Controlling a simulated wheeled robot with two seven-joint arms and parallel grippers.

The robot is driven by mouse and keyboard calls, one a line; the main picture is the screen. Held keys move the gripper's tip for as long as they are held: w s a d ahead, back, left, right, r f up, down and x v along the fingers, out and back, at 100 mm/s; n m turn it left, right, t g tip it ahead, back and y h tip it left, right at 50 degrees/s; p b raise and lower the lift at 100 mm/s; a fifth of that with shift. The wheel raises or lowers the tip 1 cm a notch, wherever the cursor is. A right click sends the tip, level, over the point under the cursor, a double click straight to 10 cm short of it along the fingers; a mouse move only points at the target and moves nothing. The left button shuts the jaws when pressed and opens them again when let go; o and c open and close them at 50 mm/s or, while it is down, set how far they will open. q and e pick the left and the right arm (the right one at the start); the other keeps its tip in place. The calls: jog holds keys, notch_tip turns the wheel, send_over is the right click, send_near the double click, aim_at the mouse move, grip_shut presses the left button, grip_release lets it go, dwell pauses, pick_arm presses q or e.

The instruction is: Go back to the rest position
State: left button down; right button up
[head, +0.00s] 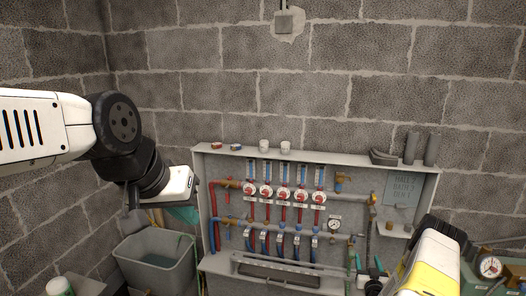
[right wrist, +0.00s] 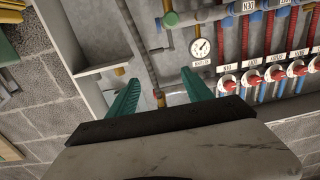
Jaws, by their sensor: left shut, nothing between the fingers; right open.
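My left gripper (head: 184,214) hangs at the left in the head view, its teal fingers shut and empty, in front of the wall and above a grey bin. Its fingertips are small and partly hidden by its white body. My right gripper (head: 369,274) is at the lower right, in front of the manifold cabinet (head: 204,200). Its teal fingers are open, with nothing held between them. They show apart in the right wrist view (right wrist: 160,92), pointing towards the cabinet's pipes near a pressure gauge (right wrist: 200,48).
The cabinet holds red and blue pipes with several round dials. Small cups (head: 285,147) and dark pipe pieces (head: 411,148) stand on its top ledge. The grey bin (head: 150,245) stands at lower left. Green cases and another gauge (head: 490,267) are at far right.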

jog(key=w+a+r+n+g+y, duration=0.1)
jog(key=w+r, duration=0.3)
jog(key=r, duration=0.4)
jog(key=w+a+r+n+g+y, duration=0.15)
jog(key=w+r, duration=0.25)
jog(key=r, duration=0.4)
jog(key=s+a+r+g, duration=0.15)
jog(key=a+r, duration=0.25)
jog(key=r, duration=0.5)
jog(key=s+a+r+g, duration=0.15)
jog(key=a+r, duration=0.35)
jog(key=r, duration=0.5)
jog(key=s+a+r+g, duration=0.1)
jog(key=s+a+r, duration=0.25)
jog(key=s, duration=0.25)
jog(key=s+a+r+g+y, duration=0.1)
jog(key=s+a+r, duration=0.25)
jog(key=s, duration=0.25)
jog(key=s+a+r+g, duration=0.1)
jog(key=s+a+r, duration=0.25)
jog(key=s, duration=0.25)
jog(key=s+a+g+y, duration=0.1)
jog(key=s+a, duration=0.1)
jog(key=s, duration=0.8)
jog(key=s+a+r+g+y, duration=0.1)
jog(key=s+a, duration=0.2)
jog(key=s, duration=0.8)
jog(key=shift+a+r, duration=0.3)
